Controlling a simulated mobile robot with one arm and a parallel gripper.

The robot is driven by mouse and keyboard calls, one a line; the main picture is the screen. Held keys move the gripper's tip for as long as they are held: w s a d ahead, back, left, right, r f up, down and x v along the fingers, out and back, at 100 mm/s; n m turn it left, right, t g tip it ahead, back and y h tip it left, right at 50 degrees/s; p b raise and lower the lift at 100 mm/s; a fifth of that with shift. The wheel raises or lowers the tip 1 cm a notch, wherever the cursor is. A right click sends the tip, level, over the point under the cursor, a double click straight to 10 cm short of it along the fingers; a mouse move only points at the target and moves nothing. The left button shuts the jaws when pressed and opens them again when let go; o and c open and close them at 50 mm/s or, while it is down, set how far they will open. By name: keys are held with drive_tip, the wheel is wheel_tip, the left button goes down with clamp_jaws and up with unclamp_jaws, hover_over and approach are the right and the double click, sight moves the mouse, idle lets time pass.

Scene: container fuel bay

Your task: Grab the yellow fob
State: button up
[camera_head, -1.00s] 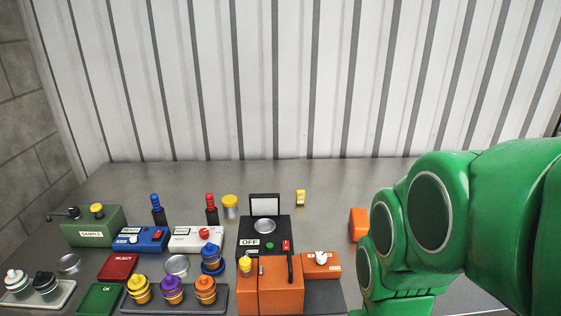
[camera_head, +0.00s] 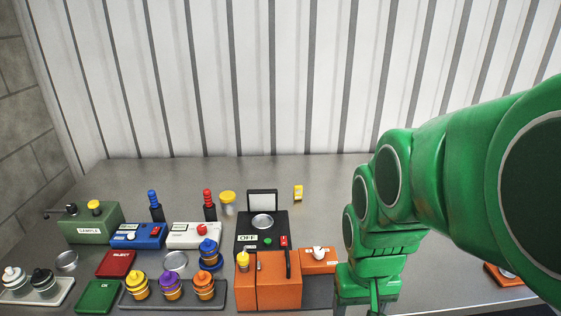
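A small yellow fob (camera_head: 298,193) with a pale label stands toward the back of the grey table, right of the black device with the raised lid. It is clear of other things. My green arm reaches in from the right, and its end hangs down at the bottom, right of the orange box. Only the top of my gripper (camera_head: 373,307) shows at the lower picture edge, in front of and to the right of the fob and well apart from it. Its fingertips are cut off, so I cannot see whether it is open.
The black OFF device (camera_head: 262,232) and an orange box (camera_head: 268,283) stand between the fob and the front. A yellow-lidded jar (camera_head: 227,203) and a red-handled tool (camera_head: 208,205) are left of the fob. An orange item (camera_head: 504,274) lies at right. A corrugated wall (camera_head: 300,80) closes the back.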

drive_tip(key=w+f+t, duration=0.2)
drive_tip(key=w+t, duration=0.2)
drive_tip(key=w, duration=1.2)
drive_tip(key=w+f+t, duration=0.3)
drive_tip(key=w, duration=1.3)
drive_tip(key=t, duration=0.6)
approach(299, 186)
drive_tip(key=shift+n+y, duration=0.4)
drive_tip(key=w+f, duration=0.1)
drive_tip(key=w+d+f, duration=0.1)
drive_tip(key=w, duration=0.1)
drive_tip(key=shift+w+d, duration=0.1)
drive_tip(key=shift+w, duration=0.55)
drive_tip(key=shift+a+x, duration=0.15)
drive_tip(key=shift+x, duration=1)
drive_tip(key=shift+a+x, duration=0.15)
drive_tip(key=shift+x, duration=1)
drive_tip(key=shift+a+x, duration=0.2)
drive_tip(key=shift+x, duration=1)
drive_tip(key=shift+w+f+t, duration=0.2)
drive_tip(key=shift+w+t, duration=0.1)
drive_tip(key=shift+w, duration=0.05)
drive_tip(key=shift+c, duration=0.3)
drive_tip(key=c, duration=1)
